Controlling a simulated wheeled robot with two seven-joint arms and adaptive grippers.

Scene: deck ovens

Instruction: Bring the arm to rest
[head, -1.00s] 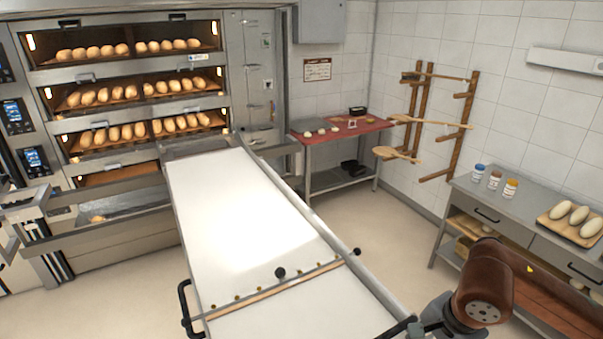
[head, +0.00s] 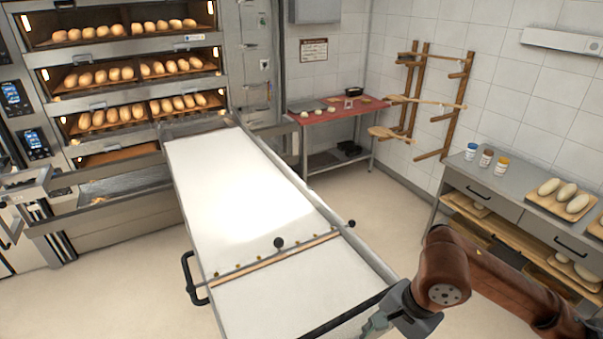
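My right arm comes in at the lower right with a brown link and a grey wrist. My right gripper (head: 378,325) is at the bottom edge, beside the near right side of the white loader belt (head: 245,200). Its fingers are cut off or too unclear to tell open from shut, and I see nothing held in it. My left arm and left gripper are not in view.
The deck oven (head: 120,75) with several rows of loaves is at the upper left. A red-topped table (head: 340,108) and wooden peel rack (head: 425,100) are at the back. A grey counter (head: 500,178) with jars and dough stands at the right. Floor is clear between loader and counter.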

